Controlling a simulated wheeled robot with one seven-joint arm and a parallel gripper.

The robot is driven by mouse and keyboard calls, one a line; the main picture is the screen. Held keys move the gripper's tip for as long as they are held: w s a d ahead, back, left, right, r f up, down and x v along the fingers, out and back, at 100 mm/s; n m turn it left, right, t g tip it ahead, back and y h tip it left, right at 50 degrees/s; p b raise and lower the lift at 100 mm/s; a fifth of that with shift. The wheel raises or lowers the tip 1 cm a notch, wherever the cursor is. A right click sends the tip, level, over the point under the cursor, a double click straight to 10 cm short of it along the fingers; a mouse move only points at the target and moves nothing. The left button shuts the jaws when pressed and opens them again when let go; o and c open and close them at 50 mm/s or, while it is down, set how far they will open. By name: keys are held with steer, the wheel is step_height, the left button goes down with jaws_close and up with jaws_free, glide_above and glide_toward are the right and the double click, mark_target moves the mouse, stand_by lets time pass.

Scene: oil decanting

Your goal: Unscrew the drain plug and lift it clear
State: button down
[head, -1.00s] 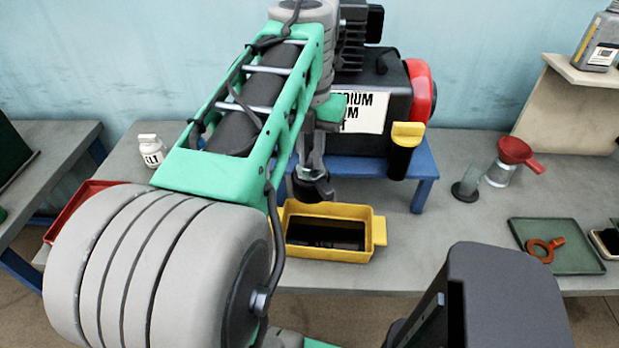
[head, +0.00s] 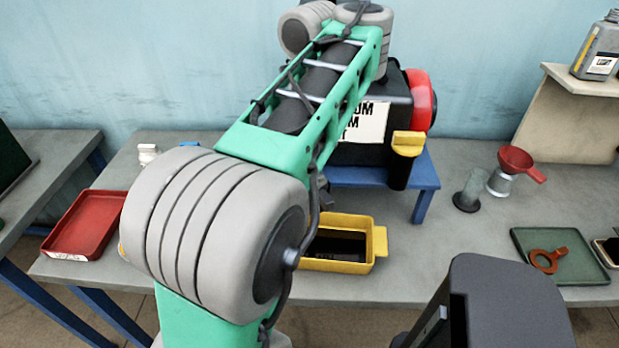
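The black machine (head: 358,153) with a white label and a red round end (head: 421,101) stands on a blue stand (head: 425,178). A black cylinder with a yellow top (head: 408,144) is at its front right. The yellow pan (head: 377,243) with dark liquid in it is on the bench, in front of the stand. The drain plug cannot be made out. My arm covers the machine's left part and the pan's left side. Only a small dark part, perhaps of my gripper (head: 322,188), shows beside the arm above the pan. Its fingers and anything in them are hidden.
A red tray (head: 85,225) lies at the bench's left. At right are a red funnel (head: 516,158) on a grey vessel, a dark cylinder on a round base (head: 468,192) and a green tray (head: 590,270) with an orange ring tool (head: 548,260). A grey bottle (head: 598,48) stands on a shelf.

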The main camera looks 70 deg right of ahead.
steer(key=c, duration=1.3)
jaws_free()
steer(key=shift+r, duration=0.1)
step_height(320, 180, up, 6)
steer(key=p, duration=0.6)
